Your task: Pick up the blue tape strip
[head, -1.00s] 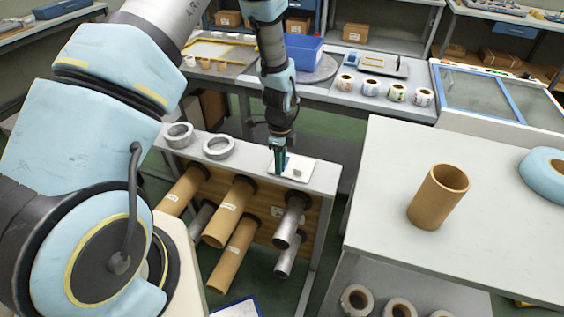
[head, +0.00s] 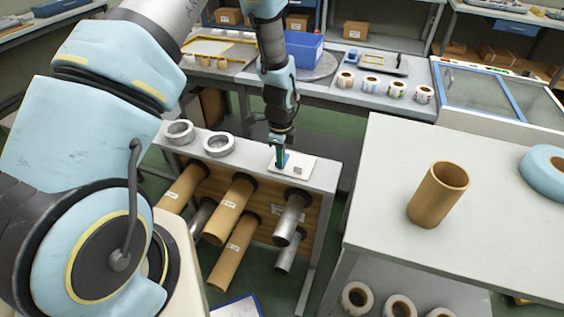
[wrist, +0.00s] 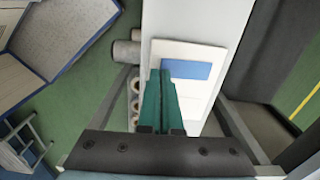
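The blue tape strip (wrist: 192,70) shows as a small blue rectangle at the white plate (wrist: 212,92) in the wrist view. Its left end meets the tips of my gripper (wrist: 160,76), and the teal fingers hide part of it there. The fingers are close together, at the strip's end. In the head view my gripper (head: 280,162) points down over the left part of the white plate (head: 308,164), with a bit of blue beside the fingers. The contact itself is too small to see clearly.
Two grey rings (head: 219,145) lie left of the plate on the narrow rack top. Cardboard and metal tubes (head: 230,208) stick out below it. A brown core (head: 439,195) stands on the table at the right. Label rolls (head: 371,86) and a blue bin (head: 303,48) are behind.

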